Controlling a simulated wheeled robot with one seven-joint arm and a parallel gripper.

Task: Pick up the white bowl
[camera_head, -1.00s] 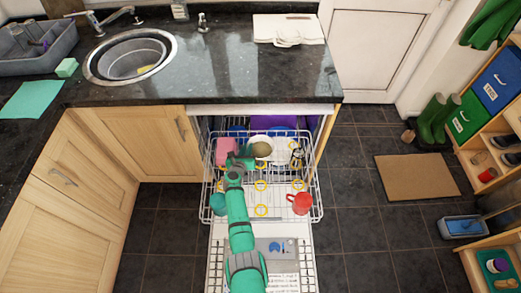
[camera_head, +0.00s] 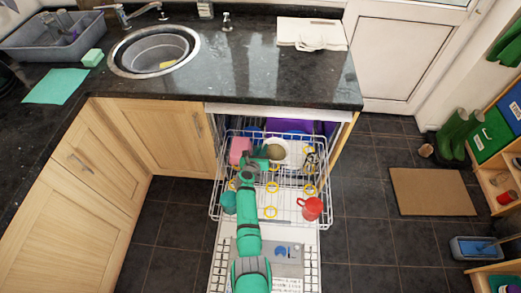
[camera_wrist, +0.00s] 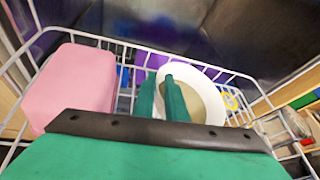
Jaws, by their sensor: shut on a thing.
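The white bowl (camera_head: 292,150) is in the upper rack of the open dishwasher, toward the back. In the wrist view the bowl (camera_wrist: 211,90) is tilted, its white rim facing me and its inside beige-grey. My gripper (camera_wrist: 162,90) is shut on the bowl's left rim, one green finger outside and one over the inside. In the head view my gripper (camera_head: 266,158) is at the bowl's left side. An olive-brown round patch (camera_head: 276,152) shows by the bowl; I cannot tell whether it is a separate thing. The bowl's underside is hidden.
A pink block-like item (camera_head: 240,150) stands close left of my gripper. The white wire rack (camera_head: 290,222) surrounds the bowl. A red mug (camera_head: 311,208) and a teal cup (camera_head: 229,203) are nearer the front. The dark counter (camera_head: 250,80) overhangs the rack's back.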

